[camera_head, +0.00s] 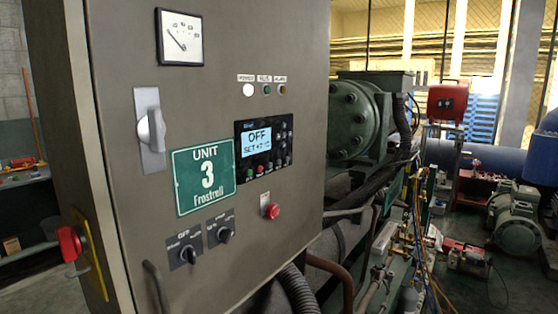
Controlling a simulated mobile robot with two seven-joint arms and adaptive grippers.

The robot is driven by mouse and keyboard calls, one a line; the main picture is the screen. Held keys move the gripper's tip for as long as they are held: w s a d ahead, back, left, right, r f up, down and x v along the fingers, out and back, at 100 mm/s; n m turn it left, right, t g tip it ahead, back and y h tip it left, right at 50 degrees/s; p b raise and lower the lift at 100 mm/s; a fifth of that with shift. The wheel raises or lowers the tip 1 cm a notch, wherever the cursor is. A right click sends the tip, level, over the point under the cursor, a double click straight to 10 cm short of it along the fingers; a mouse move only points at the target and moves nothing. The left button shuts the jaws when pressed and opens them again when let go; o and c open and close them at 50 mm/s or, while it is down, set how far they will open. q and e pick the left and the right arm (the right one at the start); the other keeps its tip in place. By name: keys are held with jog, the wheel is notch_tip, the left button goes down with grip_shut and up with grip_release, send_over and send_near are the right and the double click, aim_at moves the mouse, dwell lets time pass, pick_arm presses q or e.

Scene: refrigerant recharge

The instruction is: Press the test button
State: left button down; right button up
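A grey control cabinet (225,125) marked with a green "UNIT 3 Frostrell" plate (204,175) fills the left and middle of the head view. Its controller panel (264,146) has a lit screen (258,139) reading "OFF" and "SET +7", with small round keys to its right and a row of small coloured buttons below. A red button (272,211) sits on a small plate below the controller. No label reading "test" can be made out, so I cannot tell which button is the test button. Neither of my grippers is in view.
The cabinet also carries a gauge (181,37), a grey lever handle (152,131), three indicator lamps (266,89), two rotary switches (188,254) and a red side switch (70,242). Green compressor machinery (356,115) with pipes and hoses stands to the right.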

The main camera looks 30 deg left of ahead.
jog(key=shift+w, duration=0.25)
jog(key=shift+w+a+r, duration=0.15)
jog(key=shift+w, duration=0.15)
